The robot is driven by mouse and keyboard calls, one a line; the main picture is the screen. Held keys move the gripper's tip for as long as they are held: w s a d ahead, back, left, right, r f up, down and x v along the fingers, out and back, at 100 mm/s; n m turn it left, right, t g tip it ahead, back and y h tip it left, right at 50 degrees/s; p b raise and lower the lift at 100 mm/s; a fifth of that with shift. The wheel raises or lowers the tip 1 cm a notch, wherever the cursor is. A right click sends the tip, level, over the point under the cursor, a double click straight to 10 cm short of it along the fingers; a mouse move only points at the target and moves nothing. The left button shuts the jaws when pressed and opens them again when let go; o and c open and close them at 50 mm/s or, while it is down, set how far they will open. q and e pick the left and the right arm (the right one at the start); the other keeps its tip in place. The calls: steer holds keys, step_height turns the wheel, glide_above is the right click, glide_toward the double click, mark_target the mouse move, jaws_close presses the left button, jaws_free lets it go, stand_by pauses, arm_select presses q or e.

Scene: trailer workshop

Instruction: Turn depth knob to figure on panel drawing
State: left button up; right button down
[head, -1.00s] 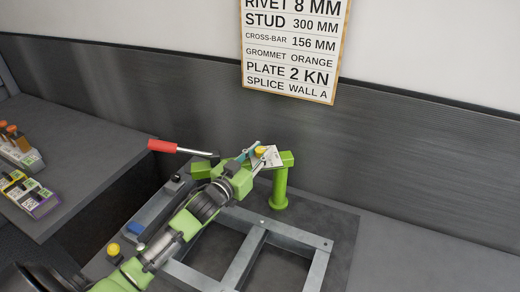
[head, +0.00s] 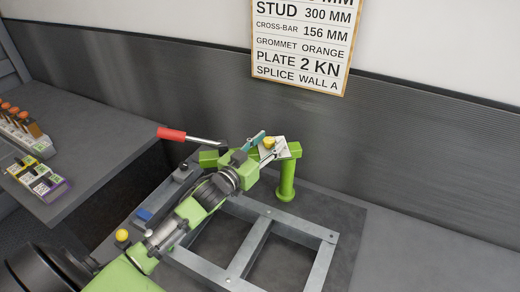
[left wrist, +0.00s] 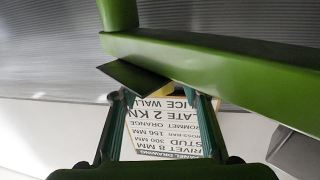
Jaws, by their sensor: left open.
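A yellow knob (head: 269,142) sits on a small white plate (head: 274,152) on a green stand (head: 287,182). In the left wrist view a bit of yellow (left wrist: 153,86) shows behind a dark flat piece, under a green bar (left wrist: 215,75). The panel drawing (head: 302,50) hangs on the wall and reads CROSS-BAR 156 MM, among other lines. It also shows upside down in the left wrist view (left wrist: 160,130). My left gripper (head: 258,147) is open, close beside the knob; contact cannot be told. The plate's markings are too small to read. My right gripper is out of view.
A red-handled lever (head: 172,134) sticks out left of the stand. A grey metal frame (head: 325,255) lies on a dark mat in front. A side bench (head: 95,130) at left holds orange-topped pieces (head: 25,122) and labelled blocks (head: 38,180). The bench at right is clear.

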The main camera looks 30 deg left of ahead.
arm_select(q)
steer(key=s+a, duration=0.1)
steer(key=s, duration=1)
steer(key=shift+s, duration=0.25)
steer(key=shift+a, duration=0.1)
steer(key=shift+f, duration=0.1)
